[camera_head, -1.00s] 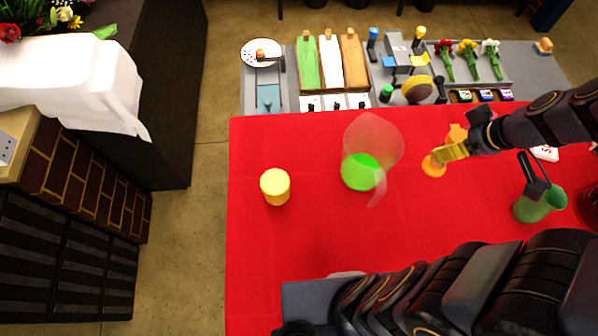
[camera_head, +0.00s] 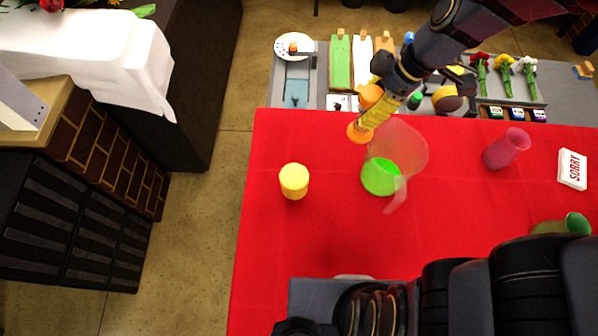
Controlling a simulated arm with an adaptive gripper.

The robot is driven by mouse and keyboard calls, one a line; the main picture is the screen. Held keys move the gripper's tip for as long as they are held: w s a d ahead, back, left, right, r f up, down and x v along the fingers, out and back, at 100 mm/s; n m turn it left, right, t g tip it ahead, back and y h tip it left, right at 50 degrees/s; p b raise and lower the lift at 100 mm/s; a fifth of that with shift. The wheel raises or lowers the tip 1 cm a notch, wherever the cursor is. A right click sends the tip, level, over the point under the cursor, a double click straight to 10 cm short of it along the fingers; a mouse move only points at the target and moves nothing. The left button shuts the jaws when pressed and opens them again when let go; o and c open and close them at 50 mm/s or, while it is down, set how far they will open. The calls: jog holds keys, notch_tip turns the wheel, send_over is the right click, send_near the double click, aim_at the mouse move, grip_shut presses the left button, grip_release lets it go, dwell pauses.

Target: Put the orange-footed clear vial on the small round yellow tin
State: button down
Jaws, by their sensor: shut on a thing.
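The orange-footed clear vial (camera_head: 359,133) is in my gripper (camera_head: 375,112), with its orange foot showing below the yellow fingers and an orange part above them. The clear middle is mostly hidden by the fingers. My gripper is shut on it, behind and slightly left of the clear pitcher. The small round yellow tin (camera_head: 294,181) stands upright on the red cloth, to the left and nearer, apart from the vial. Its top is bare.
A clear pitcher with a green base (camera_head: 381,177) stands close to the vial, right of the tin. A pink vase (camera_head: 506,148), a SORRY card (camera_head: 572,169) and a green vessel (camera_head: 577,223) are at the right. The red cloth (camera_head: 300,240) is clear around the tin.

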jog(key=s+a+n+g, duration=0.3)
jog(key=a+n, duration=0.4)
jog(key=a, duration=0.4)
send_over(295, 176)
jog(key=shift+h, duration=0.3)
notch_tip(295, 176, down, 13)
jog(key=shift+f, duration=0.1)
jog(key=c, duration=0.8)
grip_release()
